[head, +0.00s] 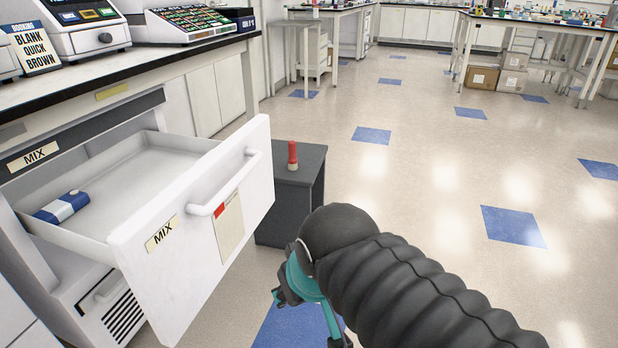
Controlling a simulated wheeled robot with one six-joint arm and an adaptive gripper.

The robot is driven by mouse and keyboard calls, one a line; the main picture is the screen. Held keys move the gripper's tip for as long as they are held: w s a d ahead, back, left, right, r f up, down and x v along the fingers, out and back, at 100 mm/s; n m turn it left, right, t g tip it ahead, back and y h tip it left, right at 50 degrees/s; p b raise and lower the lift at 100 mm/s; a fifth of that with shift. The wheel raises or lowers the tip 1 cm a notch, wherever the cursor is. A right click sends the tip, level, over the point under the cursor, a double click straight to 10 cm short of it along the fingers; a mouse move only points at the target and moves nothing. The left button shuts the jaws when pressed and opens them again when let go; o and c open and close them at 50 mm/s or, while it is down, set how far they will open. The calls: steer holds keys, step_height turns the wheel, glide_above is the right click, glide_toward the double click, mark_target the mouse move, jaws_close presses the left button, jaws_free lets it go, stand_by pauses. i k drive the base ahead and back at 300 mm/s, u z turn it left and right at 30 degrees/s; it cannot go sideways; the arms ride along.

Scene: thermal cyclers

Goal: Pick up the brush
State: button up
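I cannot identify a brush for certain. A small upright red object (292,156) with a paler lower end stands on a dark grey cabinet (308,168) beyond the open drawer; it is too small to tell what it is. A blue and white block-like object (62,206) lies inside the open white drawer (130,190), near its left side. My gripper (285,298), with teal parts, is low in front of the drawer's right side, apart from both objects. My dark ribbed arm hides part of it, so its opening does not show.
The drawer front (190,245), labelled MIX, juts out with its handle (226,188) facing right. A counter (110,65) with thermal cyclers (85,28) stands above it. The floor (420,180) to the right is clear. Lab benches and cardboard boxes (482,78) stand farther back.

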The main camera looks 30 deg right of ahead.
mark_target(292, 160)
steer(key=u, duration=0.75)
steer(key=k, duration=0.2)
steer(key=z, duration=2.15)
steer(key=i, duration=1.9)
steer(key=u, duration=1.05)
steer(key=i, duration=0.25)
steer(key=u, duration=0.1)
